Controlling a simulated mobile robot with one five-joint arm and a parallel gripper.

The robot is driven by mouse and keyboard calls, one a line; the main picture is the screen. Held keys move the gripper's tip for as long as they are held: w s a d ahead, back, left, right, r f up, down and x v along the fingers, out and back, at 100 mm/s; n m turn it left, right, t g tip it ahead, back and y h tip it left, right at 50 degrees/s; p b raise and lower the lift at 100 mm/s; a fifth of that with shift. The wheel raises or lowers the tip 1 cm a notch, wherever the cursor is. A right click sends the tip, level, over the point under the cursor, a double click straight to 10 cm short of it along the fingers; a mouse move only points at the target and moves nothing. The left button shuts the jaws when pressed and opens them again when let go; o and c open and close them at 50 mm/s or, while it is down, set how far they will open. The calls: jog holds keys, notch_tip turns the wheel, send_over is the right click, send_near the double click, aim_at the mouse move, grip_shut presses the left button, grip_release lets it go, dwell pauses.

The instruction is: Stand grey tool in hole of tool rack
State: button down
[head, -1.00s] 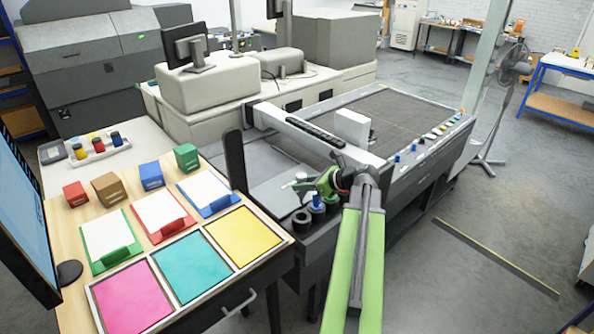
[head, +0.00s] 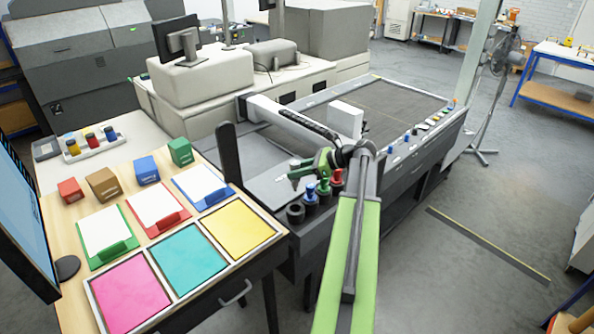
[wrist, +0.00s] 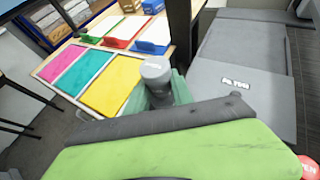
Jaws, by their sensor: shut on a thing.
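My gripper (head: 298,171) is shut on the grey tool. It is held above and just behind the tool rack at the cutting table's near corner. In the wrist view the grey tool (wrist: 155,72) shows as a pale grey rounded head with a darker body between the green fingers (wrist: 158,97). In the head view only a small pale part of it shows at the jaws. The tool rack (head: 295,213) is a row of dark round holders. The nearest holder looks empty.
A wooden desk with pink, teal and yellow sheets (head: 240,226), clipboards and small boxes (head: 103,184) is at the left. A dark upright post (head: 229,152) stands beside the rack. The grey flatbed table (head: 395,106) lies behind my arm, with a white block (head: 345,119).

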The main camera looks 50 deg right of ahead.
aim_at(297, 183)
jog(key=shift+f+b, duration=2.6)
jog(key=shift+f, duration=0.2)
jog(key=shift+f, duration=0.15)
jog(key=shift+f+b, duration=1.3)
jog(key=shift+b, duration=0.15)
jog(key=shift+f+b, duration=0.75)
jog(key=shift+f, duration=0.15)
jog(key=shift+f+b, duration=1.85)
jog(key=shift+b, duration=0.15)
jog(key=c, duration=1)
grip_release()
jog(key=shift+c, duration=0.2)
